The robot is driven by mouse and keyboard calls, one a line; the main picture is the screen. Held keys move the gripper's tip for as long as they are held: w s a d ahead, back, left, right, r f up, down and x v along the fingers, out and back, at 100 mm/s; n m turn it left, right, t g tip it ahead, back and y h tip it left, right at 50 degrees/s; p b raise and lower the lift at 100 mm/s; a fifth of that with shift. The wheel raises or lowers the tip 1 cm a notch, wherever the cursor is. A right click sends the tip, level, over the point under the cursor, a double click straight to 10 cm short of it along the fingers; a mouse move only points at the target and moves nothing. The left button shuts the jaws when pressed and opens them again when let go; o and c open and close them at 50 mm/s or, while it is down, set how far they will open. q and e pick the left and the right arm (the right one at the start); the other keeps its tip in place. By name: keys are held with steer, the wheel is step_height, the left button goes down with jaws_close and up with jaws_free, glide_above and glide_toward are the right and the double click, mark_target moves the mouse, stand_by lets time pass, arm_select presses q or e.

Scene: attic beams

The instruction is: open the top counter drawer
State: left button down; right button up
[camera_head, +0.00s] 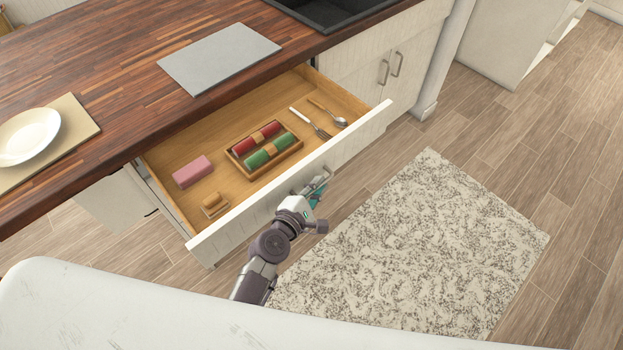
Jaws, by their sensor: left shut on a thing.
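The top counter drawer (170,152) stands pulled well out from under the wooden counter, its inside in plain view. Its white front panel (235,218) faces the floor side. My left gripper (320,186) is at the outer face of the drawer front and is shut on the drawer handle (328,175), which is mostly hidden by the fingers. Inside the drawer lie a pink block (192,171), a small wooden piece (214,204), a wooden tray (240,169) with a red roll and a green roll, a fork and a spoon (328,113). My right gripper does not show.
The wooden counter (130,75) carries a grey board (218,56), a white plate (28,136) on a tan mat, and a dark sink (325,8). White cupboard doors (395,75) are right of the drawer. A speckled rug (410,250) lies on open wooden floor.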

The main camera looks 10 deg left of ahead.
arm_select(q)
steer(key=shift+d, duration=0.1)
steer(key=c, duration=1.5)
jaws_free()
steer(key=v, duration=1.2)
steer(key=shift+f, duration=0.1)
